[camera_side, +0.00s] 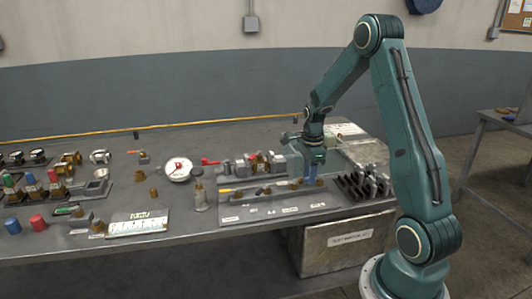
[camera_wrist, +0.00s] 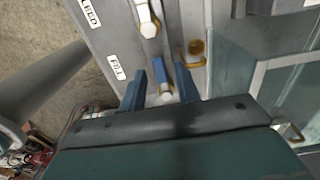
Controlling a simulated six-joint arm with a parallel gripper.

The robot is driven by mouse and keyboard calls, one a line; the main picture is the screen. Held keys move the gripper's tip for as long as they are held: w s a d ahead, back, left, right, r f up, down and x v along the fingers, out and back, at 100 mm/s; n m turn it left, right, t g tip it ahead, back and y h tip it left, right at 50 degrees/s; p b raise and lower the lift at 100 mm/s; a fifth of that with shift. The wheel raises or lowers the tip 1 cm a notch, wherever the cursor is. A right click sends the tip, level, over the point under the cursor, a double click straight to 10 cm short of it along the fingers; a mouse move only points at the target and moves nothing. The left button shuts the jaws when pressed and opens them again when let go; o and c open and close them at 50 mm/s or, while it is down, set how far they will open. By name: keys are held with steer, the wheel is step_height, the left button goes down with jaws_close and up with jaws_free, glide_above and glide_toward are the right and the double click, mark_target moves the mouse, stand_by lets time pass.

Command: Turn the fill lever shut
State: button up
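The panel plate (camera_wrist: 122,40) carries a FILL label (camera_wrist: 116,67). Beside that label, a blue bar with a pale hex end, which looks like the fill lever (camera_wrist: 160,72), lies between the fingers of my gripper (camera_wrist: 158,88) in the wrist view. Gaps show on both sides of it, so the fingers look open around it and not pressed on it. In the side view my gripper (camera_side: 310,173) points down at the right end of the panel (camera_side: 270,209). The lever is too small and covered there to tell its angle.
A second pale lever (camera_wrist: 148,18) sits above in the wrist view, and a brass hook-shaped part (camera_wrist: 195,48) is close on the right. A clear-walled box (camera_wrist: 258,75) stands to the right. A dark slotted rack (camera_side: 362,187) is right of my gripper in the side view.

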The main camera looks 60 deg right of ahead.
steer(key=n, duration=0.2)
steer(key=s+a+n, duration=0.1)
steer(key=n, duration=0.1)
steer(key=shift+s+n, duration=0.15)
steer(key=shift+n, duration=0.15)
steer(key=n, duration=0.1)
steer(key=s+n, duration=0.1)
steer(key=n, duration=0.2)
steer(key=shift+s+a, duration=0.1)
steer(key=shift+s, duration=0.15)
step_height(320, 180, up, 14)
steer(key=s+a+r+n+t, duration=0.1)
steer(key=s+a+r+n, duration=0.1)
steer(key=a+n, duration=0.5)
steer(key=s+a+r+n+t+h, duration=0.1)
steer(key=a+r+n, duration=0.4)
steer(key=a, duration=0.6)
steer(key=shift+s+r+n+t, duration=0.25)
steer(key=shift+s+n+t, duration=0.35)
steer(key=shift+s+n, duration=0.55)
